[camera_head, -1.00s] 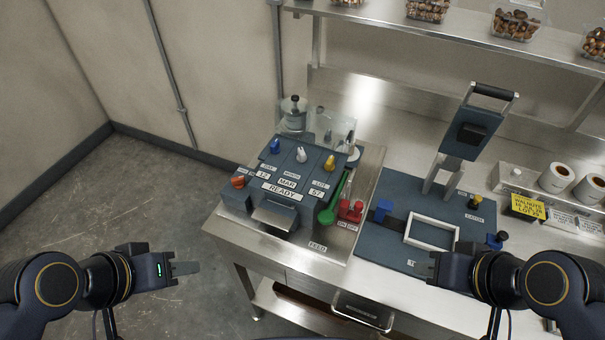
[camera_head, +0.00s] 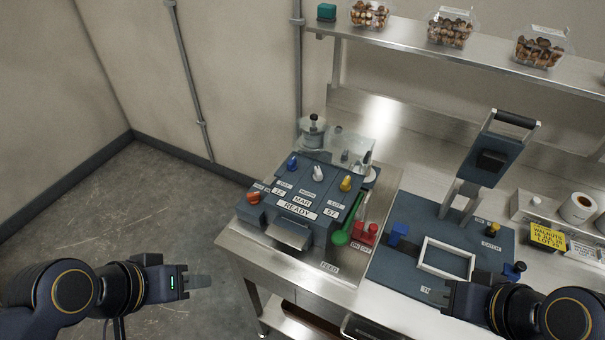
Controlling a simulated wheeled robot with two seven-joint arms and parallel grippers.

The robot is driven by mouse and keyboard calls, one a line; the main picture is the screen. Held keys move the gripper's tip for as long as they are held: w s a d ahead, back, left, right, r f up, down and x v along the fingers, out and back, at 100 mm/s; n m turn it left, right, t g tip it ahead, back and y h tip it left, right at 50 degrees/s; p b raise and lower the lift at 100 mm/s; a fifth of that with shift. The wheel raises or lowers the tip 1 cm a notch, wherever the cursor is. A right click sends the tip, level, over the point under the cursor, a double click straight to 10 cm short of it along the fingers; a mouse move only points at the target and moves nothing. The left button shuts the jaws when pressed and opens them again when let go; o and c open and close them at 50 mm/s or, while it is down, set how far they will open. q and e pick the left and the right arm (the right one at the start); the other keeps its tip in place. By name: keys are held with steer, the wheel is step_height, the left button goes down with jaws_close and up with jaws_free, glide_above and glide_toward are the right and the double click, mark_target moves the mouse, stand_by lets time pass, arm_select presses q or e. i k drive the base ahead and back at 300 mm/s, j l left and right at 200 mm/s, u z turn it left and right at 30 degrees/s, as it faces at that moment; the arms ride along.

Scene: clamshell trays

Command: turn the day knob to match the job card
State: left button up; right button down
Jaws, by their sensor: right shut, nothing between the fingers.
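The blue day knob (camera_head: 292,163) stands at the back left of the dark coder box (camera_head: 262,222). The day window (camera_head: 279,191) reads 12. The month window (camera_head: 302,201) reads MAR and the lot window (camera_head: 331,212) appears to read 57. The yellow job card (camera_head: 546,237) at right starts with WALNUTS; its date line is small and seems to read 16 JUN. My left gripper (camera_head: 200,282) is over the floor left of the bench, side-on, apart from everything; its opening cannot be judged. My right gripper (camera_head: 450,291) is shut and empty, near the sealer's front edge.
A white knob (camera_head: 318,172), yellow knob (camera_head: 346,183) and orange knob (camera_head: 253,197) share the box. A green lever (camera_head: 342,236) and red buttons (camera_head: 366,233) lie right of it. The sealer's raised head (camera_head: 490,160) stands further right. Space above the box is open.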

mark_target(291, 166)
steer(key=z, duration=1.75)
steer(key=u, duration=0.3)
steer(key=j+u, duration=0.2)
steer(key=u, duration=0.25)
steer(key=j+u, duration=0.2)
steer(key=u, duration=0.2)
steer(key=j+u, duration=0.25)
steer(key=u, duration=0.2)
steer(key=j+u, duration=0.2)
steer(key=u, duration=0.2)
steer(key=i+j, duration=0.1)
steer(key=j, duration=0.2)
steer(key=i+j, duration=0.15)
steer(key=j, duration=0.15)
